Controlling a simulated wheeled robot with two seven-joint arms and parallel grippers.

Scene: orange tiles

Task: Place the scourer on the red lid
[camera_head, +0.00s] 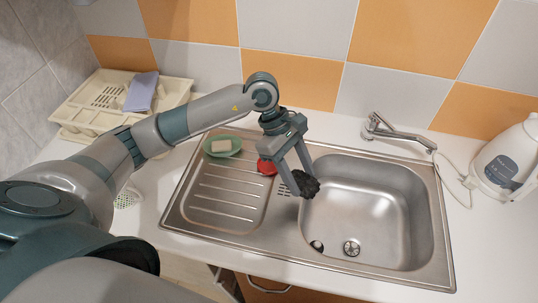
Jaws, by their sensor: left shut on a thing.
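The scourer (305,184) is a dark, rough clump. My left gripper (300,188) is shut on it and holds it at the left edge of the sink bowl. The red lid (266,167) lies on the drainboard side of the sink, just left of the gripper's fingers, and is partly hidden behind them. The scourer is to the right of the lid and apart from it in the picture. My right gripper is not in view.
A green dish (236,151) with a pale bar stands left of the lid. The steel sink (427,225) has an empty bowl. A faucet (395,133) and a white kettle (508,158) are at right. A cream rack (78,107) holding a blue-grey item is at back left.

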